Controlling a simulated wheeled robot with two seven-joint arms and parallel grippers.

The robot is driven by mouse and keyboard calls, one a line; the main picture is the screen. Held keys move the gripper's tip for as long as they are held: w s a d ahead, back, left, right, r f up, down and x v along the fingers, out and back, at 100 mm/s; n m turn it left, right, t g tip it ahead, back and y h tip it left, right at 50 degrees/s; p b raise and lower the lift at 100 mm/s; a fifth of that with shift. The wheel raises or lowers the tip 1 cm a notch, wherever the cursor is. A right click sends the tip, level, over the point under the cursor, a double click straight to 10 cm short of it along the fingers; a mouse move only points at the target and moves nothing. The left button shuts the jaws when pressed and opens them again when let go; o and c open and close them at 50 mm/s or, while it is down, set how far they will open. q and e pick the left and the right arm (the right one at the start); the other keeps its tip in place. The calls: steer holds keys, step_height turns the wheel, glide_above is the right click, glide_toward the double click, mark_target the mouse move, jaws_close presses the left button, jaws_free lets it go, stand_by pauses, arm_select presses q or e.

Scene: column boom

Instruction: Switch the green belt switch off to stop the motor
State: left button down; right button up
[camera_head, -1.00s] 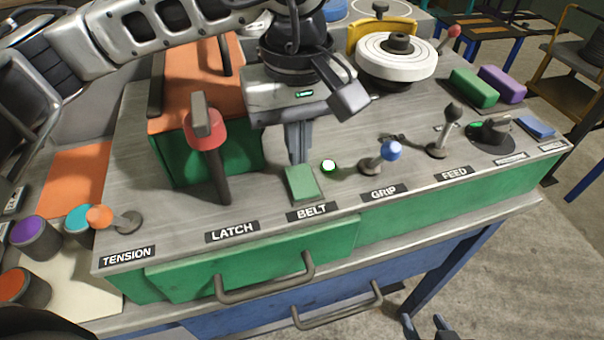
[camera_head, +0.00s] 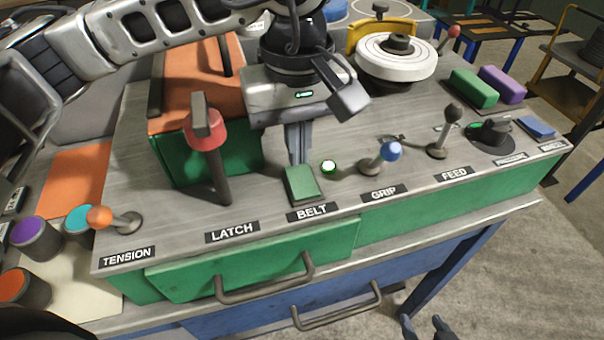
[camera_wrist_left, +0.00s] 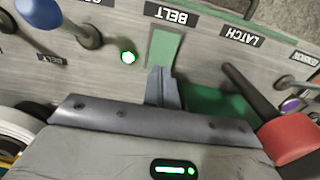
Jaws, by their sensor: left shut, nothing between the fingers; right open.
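The green belt switch (camera_head: 303,184) is a rocker behind the BELT label (camera_head: 312,212); it also shows in the wrist view (camera_wrist_left: 165,48). Its near edge shows as a darker strip. The small lamp (camera_head: 328,166) right of it glows green-white. My left gripper (camera_head: 300,160) is shut and empty, pointing down at the far end of the switch. In the wrist view its fingertips (camera_wrist_left: 162,70) overlap that end; whether they touch it I cannot tell. My right gripper (camera_head: 425,327) is open at the bottom edge, away from the panel.
The red-topped latch lever (camera_head: 208,145) stands left of the switch. The blue-knobbed grip lever (camera_head: 390,152) and black-knobbed feed lever (camera_head: 453,113) stand to the right. An orange-knobbed tension lever (camera_head: 100,217) is at the left. Drawer handles (camera_head: 265,285) jut out in front.

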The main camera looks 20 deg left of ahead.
mark_target(298, 171)
stand_by(0.4)
arm_select(q)
steer(key=shift+f+b, duration=1)
steer(key=shift+b, duration=0.1)
stand_by(0.3)
steer(key=shift+r+p, duration=1.8)
steer(key=shift+r, duration=1.8)
